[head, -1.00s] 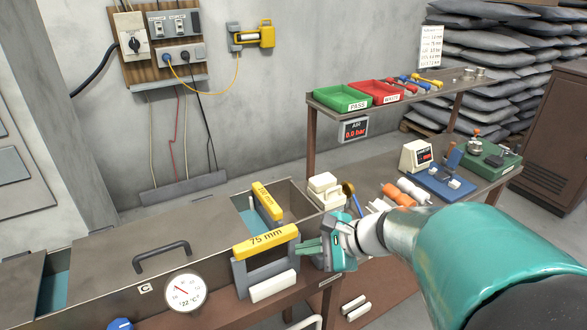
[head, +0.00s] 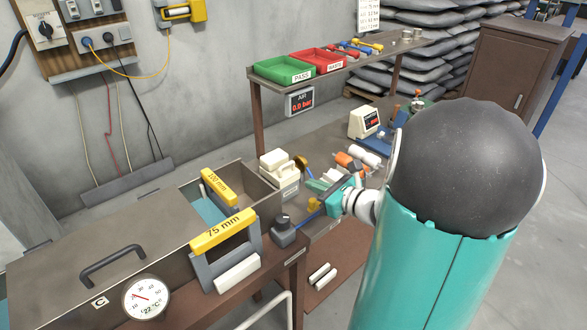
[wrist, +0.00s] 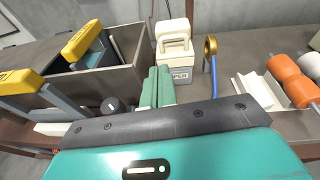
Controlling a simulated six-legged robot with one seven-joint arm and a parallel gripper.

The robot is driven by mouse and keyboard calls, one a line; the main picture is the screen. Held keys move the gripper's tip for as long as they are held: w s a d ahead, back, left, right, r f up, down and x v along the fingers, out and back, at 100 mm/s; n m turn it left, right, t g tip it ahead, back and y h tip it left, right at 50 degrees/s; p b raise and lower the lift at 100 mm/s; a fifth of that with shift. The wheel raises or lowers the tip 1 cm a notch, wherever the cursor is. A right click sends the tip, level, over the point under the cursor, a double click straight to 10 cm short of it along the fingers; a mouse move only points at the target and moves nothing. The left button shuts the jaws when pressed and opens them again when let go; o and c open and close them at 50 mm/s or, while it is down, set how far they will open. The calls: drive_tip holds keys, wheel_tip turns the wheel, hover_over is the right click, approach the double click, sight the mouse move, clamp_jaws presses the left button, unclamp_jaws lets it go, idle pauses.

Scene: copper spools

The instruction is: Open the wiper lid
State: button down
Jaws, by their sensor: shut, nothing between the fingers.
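The wiper is a cream box (head: 289,186) whose front label is partly hidden in the wrist view (wrist: 178,74). Its cream lid (wrist: 174,45) has a raised handle and sits on top of the box; in the head view the lid (head: 273,160) also looks shut. My gripper (wrist: 157,73) has its green fingers together, with nothing between them. The fingertips are near the front left of the box and hide part of its label. In the head view my gripper (head: 312,183) is right of the box, and I cannot tell whether it touches.
The tank (head: 252,183) with yellow-topped 75 mm (head: 224,232) and 100 mm (head: 220,188) frames stands to the left. A dark knobbed block (head: 284,232) is in front.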

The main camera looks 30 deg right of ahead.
drive_tip(key=w+d+f+m+h, duration=0.1)
drive_tip(key=w+f, duration=0.1)
drive_tip(key=w, duration=0.7)
drive_tip(key=shift+w+f+m+t, duration=0.2)
drive_tip(key=shift+w+m+t, duration=0.1)
drive_tip(key=shift+w, duration=0.05)
drive_tip(key=shift+r, duration=0.15)
drive_tip(key=shift+w+r, duration=0.15)
drive_tip(key=shift+r, duration=0.05)
